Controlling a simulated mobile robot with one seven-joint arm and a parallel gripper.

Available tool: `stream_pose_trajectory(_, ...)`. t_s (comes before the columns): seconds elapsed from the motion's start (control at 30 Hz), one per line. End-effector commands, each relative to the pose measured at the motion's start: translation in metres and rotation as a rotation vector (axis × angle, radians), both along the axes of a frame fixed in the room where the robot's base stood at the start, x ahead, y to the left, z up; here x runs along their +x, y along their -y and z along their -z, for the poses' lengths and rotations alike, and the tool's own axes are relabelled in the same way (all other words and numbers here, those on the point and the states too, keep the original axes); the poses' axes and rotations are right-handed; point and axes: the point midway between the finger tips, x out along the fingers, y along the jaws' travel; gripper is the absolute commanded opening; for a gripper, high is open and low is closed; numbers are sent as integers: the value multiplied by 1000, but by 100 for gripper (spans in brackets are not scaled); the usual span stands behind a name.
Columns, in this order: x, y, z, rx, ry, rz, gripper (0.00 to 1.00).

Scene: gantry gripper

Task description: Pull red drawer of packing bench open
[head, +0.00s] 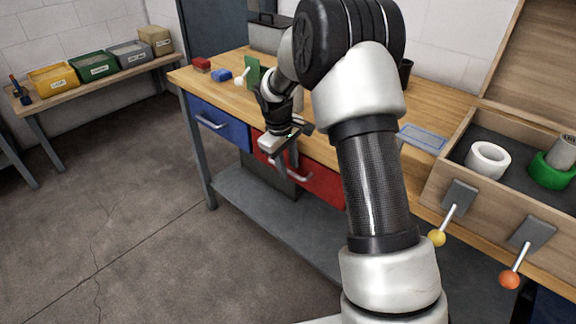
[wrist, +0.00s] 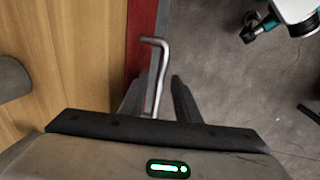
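The red drawer (head: 318,186) is in the front of the packing bench (head: 222,72), under the wooden top, and looks shut. Its bent metal handle (head: 292,175) is partly hidden by my gripper in the head view. My gripper (head: 287,148) is at the drawer front, pointing down. In the wrist view the handle (wrist: 161,62) runs between the two fingers of my gripper (wrist: 160,90), closer to the left one. A gap shows between the handle and the right finger. The red drawer front (wrist: 139,30) shows as a strip beside the bench top.
A blue drawer (head: 220,124) with its own handle is left of the red one. A wooden tray (head: 462,158) with rings and two levers stands at the right. A lower grey shelf (head: 262,212) runs under the bench. The floor (head: 130,220) in front is clear.

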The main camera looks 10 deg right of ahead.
Motion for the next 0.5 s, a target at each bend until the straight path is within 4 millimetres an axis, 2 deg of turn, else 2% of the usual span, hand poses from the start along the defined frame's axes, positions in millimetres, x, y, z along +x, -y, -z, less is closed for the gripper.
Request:
stream_pose_trajectory(0.07,0,0,0,0,0,0,30)
stream_pose_trajectory(0.23,0,0,0,0,0,0,1)
stream_pose_trajectory(0.5,0,-1,-1,0,0,0,0)
